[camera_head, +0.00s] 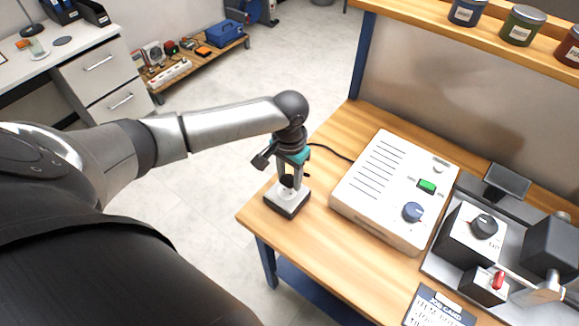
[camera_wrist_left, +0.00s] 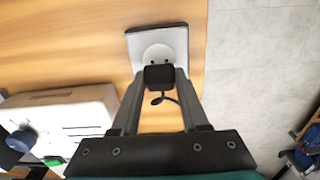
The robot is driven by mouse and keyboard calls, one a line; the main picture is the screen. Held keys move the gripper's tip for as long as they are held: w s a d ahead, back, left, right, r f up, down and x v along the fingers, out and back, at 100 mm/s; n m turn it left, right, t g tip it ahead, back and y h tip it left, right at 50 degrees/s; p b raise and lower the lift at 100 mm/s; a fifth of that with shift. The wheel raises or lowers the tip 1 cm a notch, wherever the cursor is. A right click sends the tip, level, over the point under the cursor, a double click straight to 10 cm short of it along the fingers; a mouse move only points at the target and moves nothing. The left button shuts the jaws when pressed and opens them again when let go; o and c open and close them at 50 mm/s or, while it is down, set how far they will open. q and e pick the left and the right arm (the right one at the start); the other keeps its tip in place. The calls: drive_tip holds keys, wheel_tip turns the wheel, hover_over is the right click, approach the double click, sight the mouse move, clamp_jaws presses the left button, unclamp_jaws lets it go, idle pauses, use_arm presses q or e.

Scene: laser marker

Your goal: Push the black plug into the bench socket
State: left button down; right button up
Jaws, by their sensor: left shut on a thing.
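The black plug (camera_wrist_left: 159,76) is between the two fingertips of my left gripper (camera_wrist_left: 159,80), which is shut on it. A short black cord curls from it toward the wrist. The bench socket (camera_wrist_left: 168,40) is a white square with a round face on a dark base. Its round face shows beyond the plug, and the plug covers its near edge. In the head view my left gripper (camera_head: 290,176) points down over the socket (camera_head: 275,196) at the bench's left corner. The plug (camera_head: 287,181) shows dark just above the white face. Contact cannot be told. My right gripper is not in view.
A white machine box (camera_head: 385,190) with a green switch and blue knob stands right of the socket; a black cable (camera_head: 330,149) runs from it toward my left gripper. The wooden bench (camera_head: 315,240) is bare in front. Its left edge is close to the socket.

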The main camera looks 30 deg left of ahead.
use_arm(q)
drive_tip(key=shift+f, duration=0.85)
drive_tip(key=shift+s+f, duration=0.2)
drive_tip(key=shift+f, duration=0.1)
idle(0.5)
